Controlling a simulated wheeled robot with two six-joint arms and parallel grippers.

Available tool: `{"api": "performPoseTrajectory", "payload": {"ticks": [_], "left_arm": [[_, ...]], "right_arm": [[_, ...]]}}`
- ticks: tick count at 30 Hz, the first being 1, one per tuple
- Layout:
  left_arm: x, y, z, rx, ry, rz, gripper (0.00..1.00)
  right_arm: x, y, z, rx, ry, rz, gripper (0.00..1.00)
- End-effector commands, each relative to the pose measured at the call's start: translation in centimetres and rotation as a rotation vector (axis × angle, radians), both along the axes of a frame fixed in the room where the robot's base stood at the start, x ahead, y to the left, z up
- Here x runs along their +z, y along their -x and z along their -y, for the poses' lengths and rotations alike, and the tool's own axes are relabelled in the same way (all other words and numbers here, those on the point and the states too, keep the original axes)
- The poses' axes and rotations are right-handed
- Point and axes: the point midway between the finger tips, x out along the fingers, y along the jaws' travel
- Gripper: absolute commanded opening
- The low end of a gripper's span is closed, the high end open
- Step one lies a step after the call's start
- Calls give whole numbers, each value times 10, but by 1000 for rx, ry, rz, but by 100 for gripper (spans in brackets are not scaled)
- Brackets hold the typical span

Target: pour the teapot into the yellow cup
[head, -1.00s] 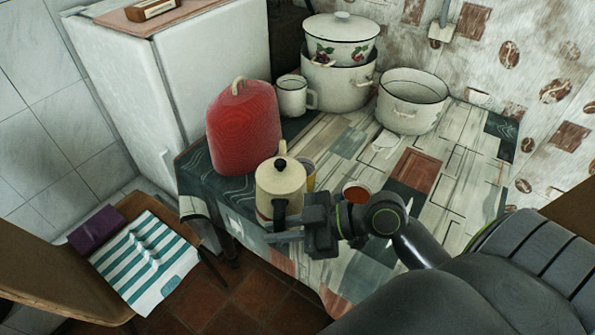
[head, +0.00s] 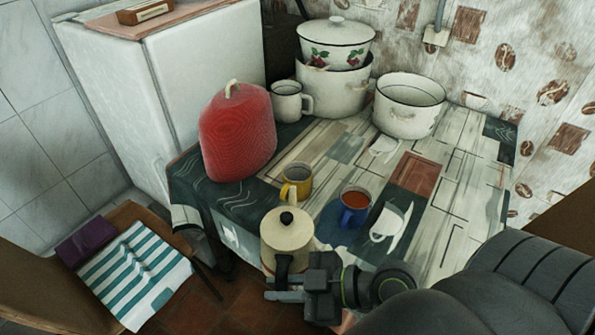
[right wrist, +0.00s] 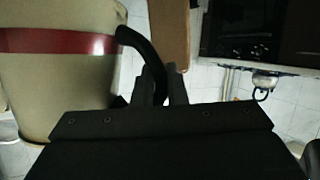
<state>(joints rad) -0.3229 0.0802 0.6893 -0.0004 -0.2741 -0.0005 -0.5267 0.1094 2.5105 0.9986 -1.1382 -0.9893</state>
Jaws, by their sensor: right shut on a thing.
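The cream teapot (head: 287,238) with a black lid knob and black handle is at the front edge of the table in the head view, roughly upright. My right gripper (head: 283,285) is shut on its handle. In the right wrist view, the teapot's body (right wrist: 60,75) with a red band fills the left, and its black handle is between the fingers (right wrist: 162,85). The yellow cup (head: 297,181) stands upright on the table just behind the teapot, apart from it. The teapot's spout is hidden. My left gripper is not in view.
A blue cup (head: 355,206) with reddish-brown liquid stands right of the yellow cup. A red quilted cover (head: 237,132), a white mug (head: 290,101) and enamel pots (head: 409,105) stand farther back. A striped cloth (head: 135,272) lies on a chair at left. The table's right part is clear.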

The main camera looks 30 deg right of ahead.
Motion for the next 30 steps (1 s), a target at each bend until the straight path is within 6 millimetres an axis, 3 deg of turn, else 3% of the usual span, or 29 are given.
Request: {"api": "performPoseTrajectory", "payload": {"ticks": [20, 27, 30], "left_arm": [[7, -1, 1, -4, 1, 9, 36], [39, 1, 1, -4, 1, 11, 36], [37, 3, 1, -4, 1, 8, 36]], "right_arm": [[37, -17, 14, 5, -158, -188, 0], [60, -27, 22, 2, -235, -282, 0], [56, -28, 22, 2, -246, -291, 0]]}}
